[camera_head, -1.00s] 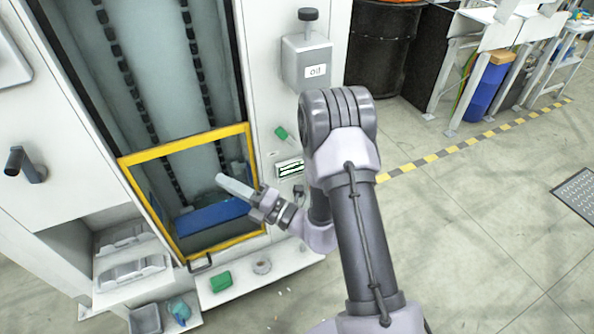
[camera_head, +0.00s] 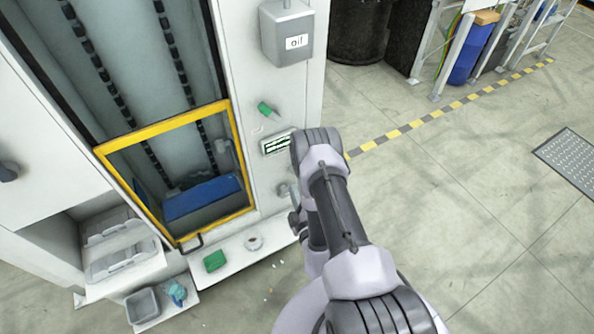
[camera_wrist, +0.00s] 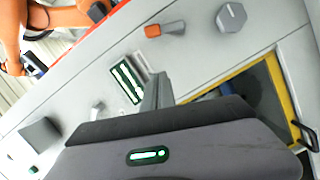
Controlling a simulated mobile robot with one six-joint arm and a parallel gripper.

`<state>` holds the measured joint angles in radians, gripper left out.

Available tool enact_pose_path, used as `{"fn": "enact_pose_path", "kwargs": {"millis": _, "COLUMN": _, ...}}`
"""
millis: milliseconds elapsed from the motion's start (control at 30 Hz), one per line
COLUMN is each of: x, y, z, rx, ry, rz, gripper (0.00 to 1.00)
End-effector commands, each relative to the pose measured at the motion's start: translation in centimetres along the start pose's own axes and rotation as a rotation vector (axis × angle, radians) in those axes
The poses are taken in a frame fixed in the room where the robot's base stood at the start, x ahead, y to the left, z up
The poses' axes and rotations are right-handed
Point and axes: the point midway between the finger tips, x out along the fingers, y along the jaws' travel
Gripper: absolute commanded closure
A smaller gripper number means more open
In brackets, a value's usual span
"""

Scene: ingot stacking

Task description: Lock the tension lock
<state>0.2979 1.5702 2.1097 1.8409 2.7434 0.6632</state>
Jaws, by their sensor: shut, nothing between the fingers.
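No part is labelled as a tension lock, so I cannot tell which control it is. In the wrist view, a lever with an orange grip (camera_wrist: 165,29) and a grey faceted knob (camera_wrist: 231,16) sit on the machine's grey panel. A small grey lever (camera_wrist: 97,108) sits on the other side of a green-lit display (camera_wrist: 128,80). My gripper (camera_wrist: 157,90) is shut and empty, its fingers in front of the panel beside the display. In the head view my arm hides the gripper's fingertips and part of the panel.
The yellow-framed window (camera_head: 170,135) with a handle is left of the panel. A ledge below holds a green block (camera_head: 215,261) and a round ring (camera_head: 254,243).

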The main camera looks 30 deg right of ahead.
Motion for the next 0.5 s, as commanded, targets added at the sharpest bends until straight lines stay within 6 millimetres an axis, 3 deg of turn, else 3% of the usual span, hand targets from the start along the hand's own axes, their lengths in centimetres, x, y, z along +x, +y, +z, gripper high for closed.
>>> {"fn": "enact_pose_path", "kwargs": {"millis": 400, "x": 9.0, "y": -0.3, "z": 0.1, "rx": 0.001, "ry": -0.002, "rz": 0.001, "gripper": 1.0}}
{"fn": "enact_pose_path", "kwargs": {"millis": 500, "x": 9.3, "y": -0.4, "z": 2.1, "rx": 0.003, "ry": -0.008, "rz": -0.001, "gripper": 1.0}}
